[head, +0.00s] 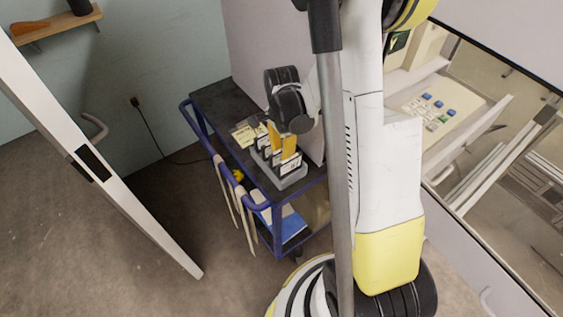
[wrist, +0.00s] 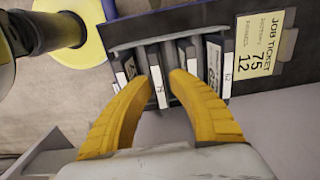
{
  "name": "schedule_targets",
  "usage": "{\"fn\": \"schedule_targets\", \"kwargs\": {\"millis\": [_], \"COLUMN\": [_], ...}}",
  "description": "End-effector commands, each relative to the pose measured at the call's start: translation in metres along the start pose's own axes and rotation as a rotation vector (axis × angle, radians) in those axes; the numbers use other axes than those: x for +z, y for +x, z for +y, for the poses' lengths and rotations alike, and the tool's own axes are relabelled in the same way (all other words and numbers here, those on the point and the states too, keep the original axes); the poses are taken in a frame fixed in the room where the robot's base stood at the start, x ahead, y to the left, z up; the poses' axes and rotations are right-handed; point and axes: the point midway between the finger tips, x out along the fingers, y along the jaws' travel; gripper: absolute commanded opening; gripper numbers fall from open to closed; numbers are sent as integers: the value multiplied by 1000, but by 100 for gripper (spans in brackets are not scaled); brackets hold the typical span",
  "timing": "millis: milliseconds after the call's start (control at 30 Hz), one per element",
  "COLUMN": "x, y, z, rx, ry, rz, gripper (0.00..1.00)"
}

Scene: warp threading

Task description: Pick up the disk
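Several dark disks with white labels stand upright in a grey rack (head: 290,182) on a cart; the rack also shows in the wrist view (wrist: 131,47). My gripper (head: 281,150) is over the rack, pointing down. In the wrist view my gripper (wrist: 165,75) has its two yellow fingers a small gap apart. A disk's white label (wrist: 159,89) shows between them, reading something like 75. I cannot tell whether either finger touches that disk. Another labelled disk (wrist: 227,76) is to the right. The disks' lower parts are hidden.
A yellow job ticket (wrist: 262,45) reading 75 and 12 lies beside the rack. The blue-framed cart (head: 220,95) has a dark top, free toward the back. A yellow-rimmed round object (wrist: 62,30) is at the wrist view's upper left. An open white door (head: 100,160) stands left.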

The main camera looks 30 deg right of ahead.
Motion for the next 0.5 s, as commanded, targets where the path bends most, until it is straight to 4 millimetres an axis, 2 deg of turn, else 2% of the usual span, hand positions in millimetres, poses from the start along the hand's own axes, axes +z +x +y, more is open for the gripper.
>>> {"fn": "schedule_targets", "kwargs": {"millis": [133,167,200,233,500], "x": [0,0,0,0,0], "y": [-1,-1,-1,-1,-1], "z": [0,0,0,0,0], "rx": [0,0,0,0,0], "ry": [0,0,0,0,0], "rz": [0,0,0,0,0], "gripper": [22,18,6,0,0]}}
